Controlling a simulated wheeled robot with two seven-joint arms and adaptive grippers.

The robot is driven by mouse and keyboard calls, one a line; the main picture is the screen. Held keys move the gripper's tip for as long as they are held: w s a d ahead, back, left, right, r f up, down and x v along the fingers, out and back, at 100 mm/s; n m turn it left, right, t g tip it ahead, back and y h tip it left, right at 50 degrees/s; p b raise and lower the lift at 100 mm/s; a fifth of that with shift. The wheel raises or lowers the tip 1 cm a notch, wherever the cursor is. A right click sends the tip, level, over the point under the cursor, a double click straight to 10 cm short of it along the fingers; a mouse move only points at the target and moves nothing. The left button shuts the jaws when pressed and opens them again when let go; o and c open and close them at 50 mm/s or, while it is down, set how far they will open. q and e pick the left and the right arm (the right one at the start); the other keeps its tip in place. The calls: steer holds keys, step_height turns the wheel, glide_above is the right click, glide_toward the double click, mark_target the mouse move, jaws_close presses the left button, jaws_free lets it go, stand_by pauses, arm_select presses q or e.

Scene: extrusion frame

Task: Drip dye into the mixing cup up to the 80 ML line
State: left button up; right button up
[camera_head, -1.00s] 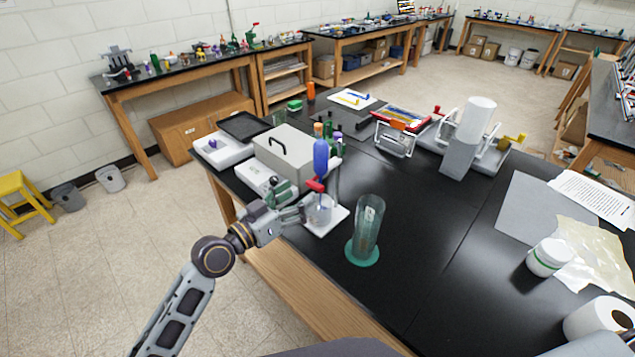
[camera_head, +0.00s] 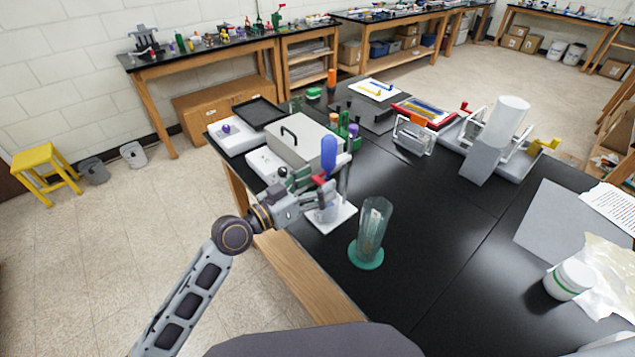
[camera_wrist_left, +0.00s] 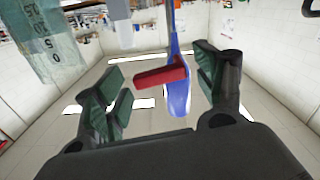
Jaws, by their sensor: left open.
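A blue dye reservoir (camera_head: 328,156) stands upright over a white stand base (camera_head: 342,217), with a red valve handle (camera_head: 319,179) below it. The clear mixing cup (camera_head: 326,213) sits on the base under the valve, partly hidden by my gripper; its level and 80 ML line are too small to read. My left gripper (camera_head: 308,186) is open beside the handle. In the left wrist view the red handle (camera_wrist_left: 161,76) and blue reservoir (camera_wrist_left: 179,98) show between its spread fingers (camera_wrist_left: 163,88); I cannot tell if they touch. My right gripper is out of view.
A tall greenish graduated cylinder (camera_head: 374,225) stands close to the right of the stand. A grey box with a handle (camera_head: 298,146) and several small bottles are behind it. A white jar (camera_head: 569,279) is at the right. The black tabletop between is clear.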

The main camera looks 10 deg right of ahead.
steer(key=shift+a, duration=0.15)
arm_select(q)
steer(key=c, duration=1)
steer(key=shift+c, duration=0.2)
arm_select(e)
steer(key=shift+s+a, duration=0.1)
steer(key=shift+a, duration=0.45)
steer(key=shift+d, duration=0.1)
